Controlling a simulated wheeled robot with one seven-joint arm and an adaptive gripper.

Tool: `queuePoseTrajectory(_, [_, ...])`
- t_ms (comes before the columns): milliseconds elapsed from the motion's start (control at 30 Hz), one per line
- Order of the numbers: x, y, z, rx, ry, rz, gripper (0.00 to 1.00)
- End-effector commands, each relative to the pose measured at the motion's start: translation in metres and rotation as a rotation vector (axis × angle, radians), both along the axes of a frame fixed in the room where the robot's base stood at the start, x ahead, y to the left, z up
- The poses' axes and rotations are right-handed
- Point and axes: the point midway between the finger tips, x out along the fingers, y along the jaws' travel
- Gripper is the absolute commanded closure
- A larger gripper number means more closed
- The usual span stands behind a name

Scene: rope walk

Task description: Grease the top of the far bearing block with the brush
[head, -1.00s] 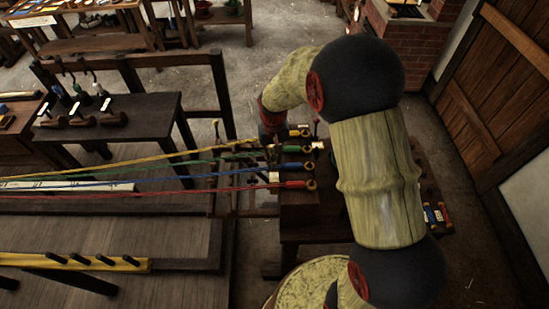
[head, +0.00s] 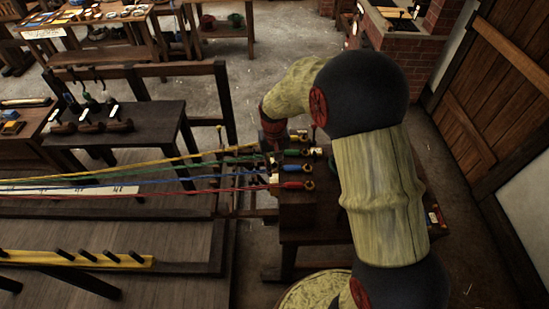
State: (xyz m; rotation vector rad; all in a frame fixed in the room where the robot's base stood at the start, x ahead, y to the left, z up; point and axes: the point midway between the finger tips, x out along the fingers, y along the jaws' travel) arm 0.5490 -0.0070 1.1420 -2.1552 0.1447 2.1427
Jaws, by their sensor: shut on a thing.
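A dark wooden stand (head: 300,213) carries a row of spindles with coloured grips and brass ends. The red (head: 292,184) and blue (head: 290,168) ones are nearer, the green one (head: 294,152) is farther. The far end of the row, where the far bearing block would be, is small, dark and partly behind my wrist. My arm arches over from the right and points down at this far end. My gripper (head: 272,145) is a dark shape below the red wrist band, shut on the brush. The brush itself cannot be made out clearly, nor can any contact with a block.
Yellow, green, blue and red ropes stretch left from the spindles. A dark bench (head: 115,138) with wooden-handled tools stands at the left. A yellow rail with pegs (head: 85,258) lies at lower left. A brick hearth (head: 415,38) and plank door (head: 495,100) are at the right.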

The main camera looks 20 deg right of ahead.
Motion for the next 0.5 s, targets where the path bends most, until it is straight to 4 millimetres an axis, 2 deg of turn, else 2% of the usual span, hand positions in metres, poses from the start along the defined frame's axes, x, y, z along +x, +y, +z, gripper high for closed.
queuePoseTrajectory(33, [0.001,0.0,0.008,0.0,-0.002,0.0,1.0])
queuePoseTrajectory(300, [0.005,-0.001,0.032,0.0,-0.002,0.001,1.0])
queuePoseTrajectory(500, [0.006,-0.001,0.042,0.0,-0.002,0.001,1.0])
